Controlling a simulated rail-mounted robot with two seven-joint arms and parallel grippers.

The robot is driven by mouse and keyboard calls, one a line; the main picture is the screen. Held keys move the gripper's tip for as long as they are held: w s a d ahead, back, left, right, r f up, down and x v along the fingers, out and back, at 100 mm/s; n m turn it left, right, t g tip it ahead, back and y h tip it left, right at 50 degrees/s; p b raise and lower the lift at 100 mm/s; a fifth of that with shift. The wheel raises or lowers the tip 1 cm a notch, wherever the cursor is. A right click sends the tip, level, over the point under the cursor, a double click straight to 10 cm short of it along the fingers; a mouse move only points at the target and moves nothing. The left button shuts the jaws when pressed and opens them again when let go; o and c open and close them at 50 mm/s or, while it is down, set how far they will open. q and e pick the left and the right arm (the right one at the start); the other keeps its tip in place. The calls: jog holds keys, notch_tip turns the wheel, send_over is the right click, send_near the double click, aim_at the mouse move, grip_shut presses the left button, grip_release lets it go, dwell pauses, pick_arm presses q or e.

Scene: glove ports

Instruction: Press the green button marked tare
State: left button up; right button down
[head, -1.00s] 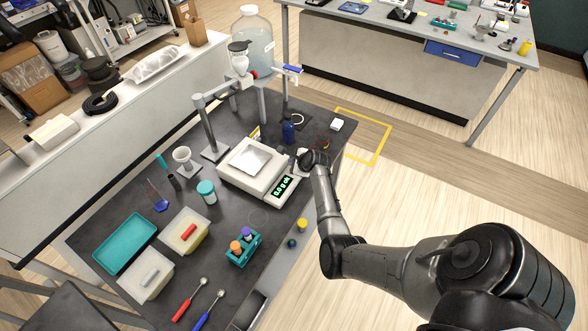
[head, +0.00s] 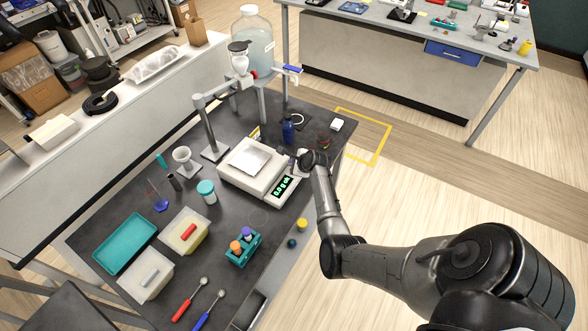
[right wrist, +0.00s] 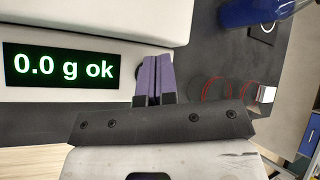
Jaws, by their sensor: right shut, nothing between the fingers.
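A white balance (head: 232,176) with a square metal pan (head: 250,159) stands on the dark bench. Its lit display (head: 284,189) also shows in the right wrist view (right wrist: 62,64) and reads "0.0 g ok" in green. My right gripper (head: 291,160) is at the balance's right end, beyond the display. In the right wrist view its purple fingers (right wrist: 152,66) are shut and empty, with their tips over the balance's edge, right of the display. I cannot make out the green tare button; the fingers may hide it. Contact with the balance cannot be told. My left gripper is not in view.
A blue bottle (head: 288,130) stands close behind the right gripper. A support stand (head: 209,130) rises behind the balance. Bare bench lies between balance and rack.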

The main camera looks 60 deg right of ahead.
jog(key=shift+f, duration=0.3)
jog(key=shift+f, duration=0.15)
dwell(0.5)
jog(key=shift+f, duration=0.25)
dwell(0.4)
jog(key=shift+r, duration=0.25)
jog(key=shift+r+p, duration=0.55)
jog(key=shift+p, duration=0.35)
